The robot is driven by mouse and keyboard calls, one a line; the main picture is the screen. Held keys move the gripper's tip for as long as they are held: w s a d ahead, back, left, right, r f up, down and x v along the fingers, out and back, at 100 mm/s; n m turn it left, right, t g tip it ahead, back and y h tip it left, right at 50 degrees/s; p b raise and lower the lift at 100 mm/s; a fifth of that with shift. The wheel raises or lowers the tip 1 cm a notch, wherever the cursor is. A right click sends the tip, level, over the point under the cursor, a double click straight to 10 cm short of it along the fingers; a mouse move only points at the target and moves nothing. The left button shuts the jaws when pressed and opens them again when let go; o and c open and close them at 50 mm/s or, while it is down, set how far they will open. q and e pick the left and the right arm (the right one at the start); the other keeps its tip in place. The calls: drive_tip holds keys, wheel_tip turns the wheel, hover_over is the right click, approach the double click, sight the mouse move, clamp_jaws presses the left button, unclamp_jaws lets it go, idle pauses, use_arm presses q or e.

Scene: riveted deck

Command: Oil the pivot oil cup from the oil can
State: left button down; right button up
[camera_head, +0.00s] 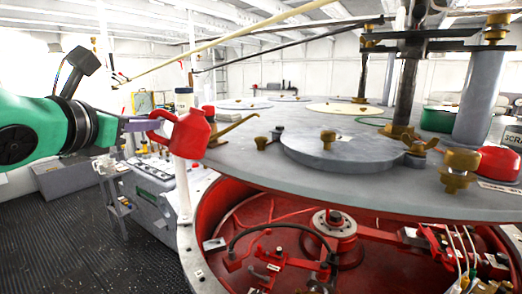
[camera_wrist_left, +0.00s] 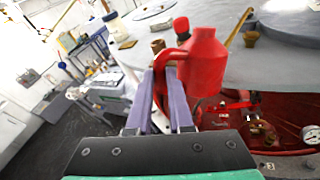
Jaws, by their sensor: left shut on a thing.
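The red oil can (camera_head: 191,136) with a brass-coloured spout (camera_head: 235,128) is held off the ground at the near left edge of the grey deck. My left gripper (camera_head: 150,124) is shut on its red handle. In the left wrist view the can (camera_wrist_left: 203,65) stands just beyond the fingers (camera_wrist_left: 165,85), roughly upright. The spout points right over the deck. Several brass fittings stand on the deck: one at the front right (camera_head: 458,168), one on the round plate (camera_head: 328,138), one near the spout (camera_head: 262,143). I cannot tell which is the pivot oil cup. My right gripper is not in view.
The grey deck (camera_head: 390,195) overhangs an open red pit (camera_head: 300,250) with machinery. A dark vertical shaft (camera_head: 407,85) and a grey post (camera_head: 478,90) rise at the right. A red domed object (camera_head: 500,163) sits at the right edge. A grey cabinet (camera_head: 150,192) stands left.

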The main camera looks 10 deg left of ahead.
use_arm(q)
drive_tip(key=shift+r, duration=0.1)
wheel_tip(320, 180, up, 7)
drive_tip(key=n+t+p, duration=0.1)
drive_tip(key=n+p, duration=0.1)
drive_tip(key=shift+n+t+h+p, duration=0.3)
drive_tip(key=shift+t+p, duration=0.05)
drive_tip(key=shift+t, duration=0.05)
